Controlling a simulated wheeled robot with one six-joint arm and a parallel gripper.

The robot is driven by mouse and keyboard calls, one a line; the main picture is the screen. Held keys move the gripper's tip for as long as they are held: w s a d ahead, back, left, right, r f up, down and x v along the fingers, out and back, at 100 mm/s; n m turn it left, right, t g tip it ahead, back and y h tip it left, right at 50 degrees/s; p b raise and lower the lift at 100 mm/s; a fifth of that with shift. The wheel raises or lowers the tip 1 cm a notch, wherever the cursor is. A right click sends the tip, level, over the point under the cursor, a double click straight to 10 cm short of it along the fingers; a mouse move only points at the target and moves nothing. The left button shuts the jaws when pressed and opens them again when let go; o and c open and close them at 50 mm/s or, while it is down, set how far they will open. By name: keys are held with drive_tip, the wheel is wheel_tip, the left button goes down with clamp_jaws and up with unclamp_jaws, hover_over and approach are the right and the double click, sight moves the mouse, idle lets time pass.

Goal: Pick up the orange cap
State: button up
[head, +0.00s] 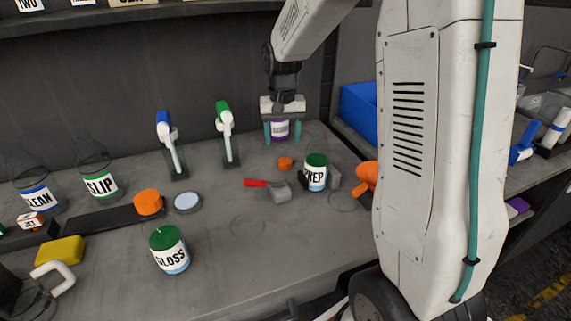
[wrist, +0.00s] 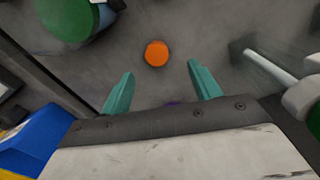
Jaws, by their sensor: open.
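A small orange cap (head: 285,163) lies on the grey bench, left of the PREP jar (head: 316,174) with its green lid. In the wrist view the orange cap (wrist: 157,53) shows as a round disc just beyond the fingertips, roughly centred between them. My gripper (head: 282,141) is open, its teal fingers pointing down above the bench, behind the cap in the head view. In the wrist view my gripper (wrist: 160,69) does not touch the cap. A larger orange lid (head: 147,202) sits at the left on a dark strip.
A red-handled tool (head: 268,187) lies in front of the cap. Blue (head: 167,138) and green (head: 225,130) handled tools stand left. A blue bin (head: 358,110) is right.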

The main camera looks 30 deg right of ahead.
sight(285, 161)
drive_tip(key=shift+w+d+f, duration=0.15)
drive_tip(key=shift+w+f, duration=0.05)
drive_tip(key=shift+f, duration=0.25)
drive_tip(key=f, duration=0.7)
drive_tip(key=shift+d+f, duration=0.25)
drive_tip(key=shift+d, duration=0.1)
drive_tip(key=c, duration=1)
